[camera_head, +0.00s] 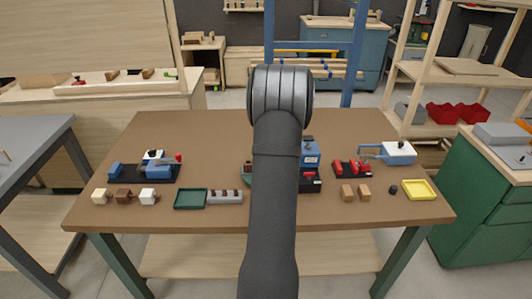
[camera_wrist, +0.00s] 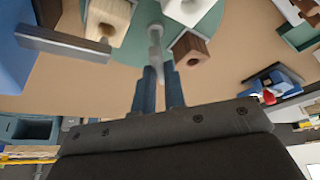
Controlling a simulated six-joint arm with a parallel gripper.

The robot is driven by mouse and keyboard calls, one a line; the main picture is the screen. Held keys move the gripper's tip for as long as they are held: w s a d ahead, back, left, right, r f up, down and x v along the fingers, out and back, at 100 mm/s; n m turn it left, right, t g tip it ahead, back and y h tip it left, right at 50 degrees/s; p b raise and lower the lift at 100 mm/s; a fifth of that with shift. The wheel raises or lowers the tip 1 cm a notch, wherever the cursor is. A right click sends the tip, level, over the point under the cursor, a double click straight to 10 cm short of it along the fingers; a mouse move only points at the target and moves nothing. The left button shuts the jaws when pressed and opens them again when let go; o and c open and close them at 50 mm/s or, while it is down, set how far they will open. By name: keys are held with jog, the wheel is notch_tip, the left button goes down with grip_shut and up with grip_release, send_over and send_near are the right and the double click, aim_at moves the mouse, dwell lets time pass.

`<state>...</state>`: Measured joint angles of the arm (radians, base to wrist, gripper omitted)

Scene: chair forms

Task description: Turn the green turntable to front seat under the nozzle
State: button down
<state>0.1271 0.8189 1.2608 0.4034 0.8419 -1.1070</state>
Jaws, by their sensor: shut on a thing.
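The green turntable (camera_wrist: 135,38) lies at the top middle of the wrist view. In the head view only a sliver of it (camera_head: 247,174) shows beside my arm. A pale wood form (camera_wrist: 106,22), a white form (camera_wrist: 187,9) and a brown form (camera_wrist: 190,48) stand on it. My gripper (camera_wrist: 157,68) is shut on a light grey upright handle (camera_wrist: 155,36) at the turntable's near edge. The blue machine (camera_head: 311,155) stands behind my arm; a blue body with a grey bar (camera_wrist: 62,43) shows at left in the wrist view. I cannot make out the nozzle tip.
Left on the table (camera_head: 250,215) are several small blocks (camera_head: 123,196), a dark green tray (camera_head: 190,199), a grey rack (camera_head: 225,197) and a blue device (camera_head: 155,172). Right are a red device (camera_head: 352,168), wood blocks (camera_head: 364,193) and a yellow tray (camera_head: 421,190). The front edge is clear.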

dwell(0.5)
jog(key=c, duration=1.5)
grip_release()
jog(key=shift+r, duration=0.1)
jog(key=v, duration=1.7)
jog(key=shift+d+r, duration=0.1)
jog(key=shift+r, duration=0.05)
jog(key=shift+w, duration=0.1)
jog(key=x, duration=1.7)
jog(key=shift+f, duration=0.25)
